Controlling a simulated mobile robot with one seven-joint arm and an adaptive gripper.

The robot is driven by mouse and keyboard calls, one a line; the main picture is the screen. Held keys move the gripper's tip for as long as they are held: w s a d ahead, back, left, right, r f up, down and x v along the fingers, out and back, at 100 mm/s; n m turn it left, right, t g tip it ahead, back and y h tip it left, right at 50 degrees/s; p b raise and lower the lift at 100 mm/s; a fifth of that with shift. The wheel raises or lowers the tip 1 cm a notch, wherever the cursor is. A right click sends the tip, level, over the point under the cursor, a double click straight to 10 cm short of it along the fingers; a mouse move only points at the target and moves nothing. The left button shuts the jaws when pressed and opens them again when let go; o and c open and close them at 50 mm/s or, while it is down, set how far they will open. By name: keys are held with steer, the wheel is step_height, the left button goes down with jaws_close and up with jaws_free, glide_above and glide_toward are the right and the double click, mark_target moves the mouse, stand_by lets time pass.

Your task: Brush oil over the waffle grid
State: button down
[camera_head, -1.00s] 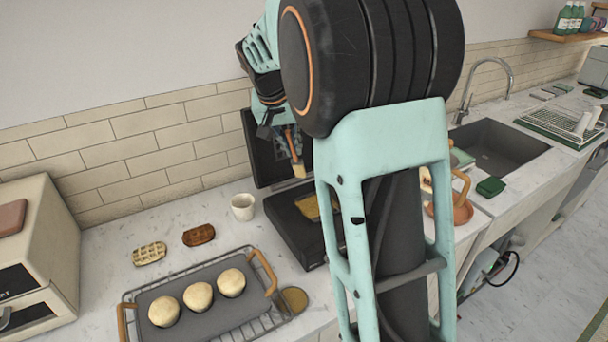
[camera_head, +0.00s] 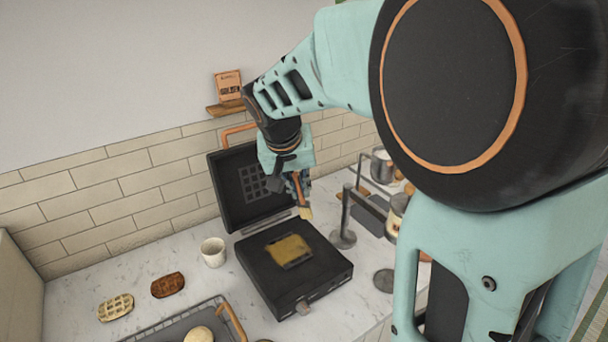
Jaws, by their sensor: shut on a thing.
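The waffle iron (camera_head: 296,280) stands open on the counter, its lid (camera_head: 226,196) raised at the back with a dark grid on the inside. A yellowish, oily-looking patch covers the lower waffle grid (camera_head: 288,250). My gripper (camera_head: 298,184) hangs above the back right of the iron, shut on a brush (camera_head: 305,208) with an orange-brown handle. The pale bristles point down and look apart from the grid. The fingers are small and partly hidden by the wrist.
A white cup (camera_head: 214,252) stands left of the iron. A tray (camera_head: 180,328) is at the front left. A metal stand (camera_head: 343,237) and jars (camera_head: 396,214) stand to the right.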

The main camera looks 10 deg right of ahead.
mark_target(301, 205)
steer(key=shift+s+d, duration=0.15)
steer(key=shift+s, duration=0.05)
steer(key=shift+f+b, duration=1.55)
steer(key=shift+f, duration=0.95)
steer(key=shift+w+r, duration=0.15)
steer(key=shift+w, duration=0.1)
